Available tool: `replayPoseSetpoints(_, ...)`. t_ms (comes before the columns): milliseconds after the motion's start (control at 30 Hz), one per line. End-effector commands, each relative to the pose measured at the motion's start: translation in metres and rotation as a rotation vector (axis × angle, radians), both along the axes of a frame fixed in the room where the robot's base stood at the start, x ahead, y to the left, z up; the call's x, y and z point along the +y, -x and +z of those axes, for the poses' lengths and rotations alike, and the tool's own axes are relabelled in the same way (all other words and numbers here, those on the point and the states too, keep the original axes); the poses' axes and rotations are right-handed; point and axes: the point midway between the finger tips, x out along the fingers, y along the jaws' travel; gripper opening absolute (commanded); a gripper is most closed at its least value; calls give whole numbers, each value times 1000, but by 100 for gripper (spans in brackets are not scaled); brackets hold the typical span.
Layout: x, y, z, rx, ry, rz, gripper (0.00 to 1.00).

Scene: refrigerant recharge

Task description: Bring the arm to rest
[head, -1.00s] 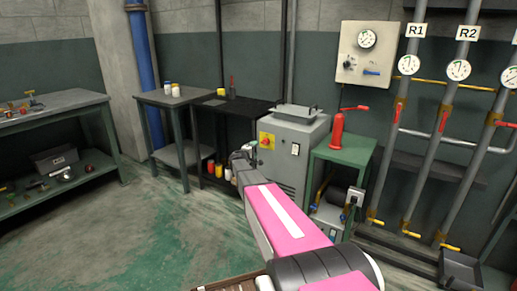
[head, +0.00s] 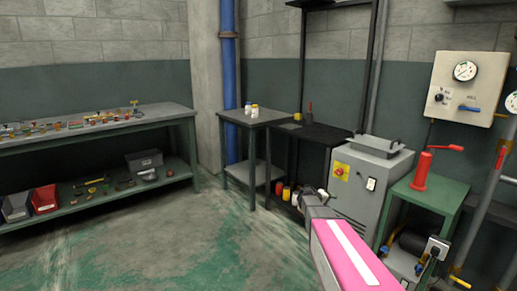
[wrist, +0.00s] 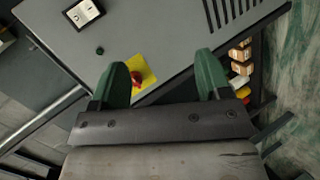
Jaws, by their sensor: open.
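My gripper (wrist: 164,80) shows in the wrist view with two green fingers spread wide and nothing between them. Past the fingers is the grey cabinet (wrist: 150,30) with a red knob on a yellow plate (wrist: 137,77). In the head view my pink arm reaches from the lower right toward the middle, and my gripper (head: 310,196) is in front of the grey cabinet (head: 362,200), left of its lower front. The finger opening is too small to judge there.
A long workbench (head: 90,140) with small parts stands at left. A small table (head: 255,118) holds two bottles. A green stand (head: 425,200) with a red cylinder (head: 422,172) is right of the cabinet. A gauge panel (head: 466,90) hangs on the wall. The floor at lower left is clear.

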Motion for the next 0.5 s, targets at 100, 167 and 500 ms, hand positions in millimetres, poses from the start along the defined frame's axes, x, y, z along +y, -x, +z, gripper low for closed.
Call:
replayPoseSetpoints(100,21,68,-13,51,-176,-67,70)
replayPoseSetpoints(167,34,96,-21,80,-268,-98,70)
replayPoseSetpoints(500,126,247,-41,260,-796,-212,70)
